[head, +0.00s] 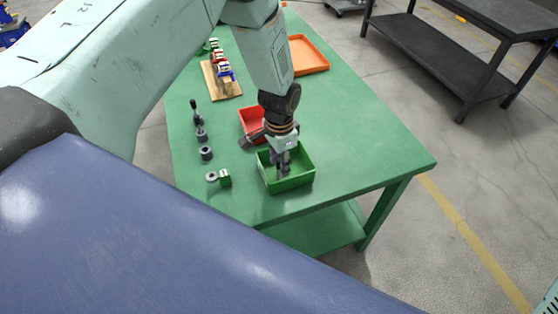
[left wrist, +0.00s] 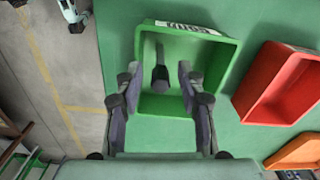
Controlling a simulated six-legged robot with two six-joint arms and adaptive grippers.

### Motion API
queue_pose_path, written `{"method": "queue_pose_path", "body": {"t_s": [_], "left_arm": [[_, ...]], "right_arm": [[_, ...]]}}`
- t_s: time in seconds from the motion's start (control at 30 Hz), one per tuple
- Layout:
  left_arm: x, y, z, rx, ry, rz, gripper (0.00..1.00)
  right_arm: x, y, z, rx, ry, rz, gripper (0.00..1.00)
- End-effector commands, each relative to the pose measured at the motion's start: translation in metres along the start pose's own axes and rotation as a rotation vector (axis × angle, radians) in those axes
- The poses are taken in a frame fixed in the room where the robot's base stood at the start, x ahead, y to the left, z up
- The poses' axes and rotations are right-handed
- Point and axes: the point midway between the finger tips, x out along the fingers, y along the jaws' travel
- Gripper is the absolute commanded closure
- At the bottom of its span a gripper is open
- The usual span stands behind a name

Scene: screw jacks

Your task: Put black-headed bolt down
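The black-headed bolt (left wrist: 160,76) lies in the green bin, its dark head toward my gripper and its grey shank pointing away. The green bin (head: 296,183) stands near the table's front edge; it also shows in the left wrist view (left wrist: 218,60). My left gripper (head: 284,170) points down into the bin. In the left wrist view its two fingers (left wrist: 159,84) are spread wide, with the bolt between them in the picture and a gap on both sides. In the head view the gripper hides the bolt. My right gripper is not seen.
A red bin (head: 250,121) stands just behind the green one, and an orange tray (head: 310,54) farther back. A wooden rack (head: 222,90) holds coloured pieces. The table's right side is clear.

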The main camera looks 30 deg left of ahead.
Motion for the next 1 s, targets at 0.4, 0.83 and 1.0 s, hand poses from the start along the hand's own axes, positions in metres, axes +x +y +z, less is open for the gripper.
{"method": "queue_pose_path", "body": {"t_s": [0.4,0.83,1.0], "left_arm": [[-0.02,-0.001,-0.001,0.0,0.003,-0.002,0.61],[-0.101,-0.001,-0.001,0.0,0.003,-0.002,0.61],[-0.119,0.0,0.0,0.0,0.001,0.0,0.61]], "right_arm": [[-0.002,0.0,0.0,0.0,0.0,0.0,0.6],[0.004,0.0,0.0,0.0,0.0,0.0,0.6],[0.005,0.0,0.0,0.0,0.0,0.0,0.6]]}}
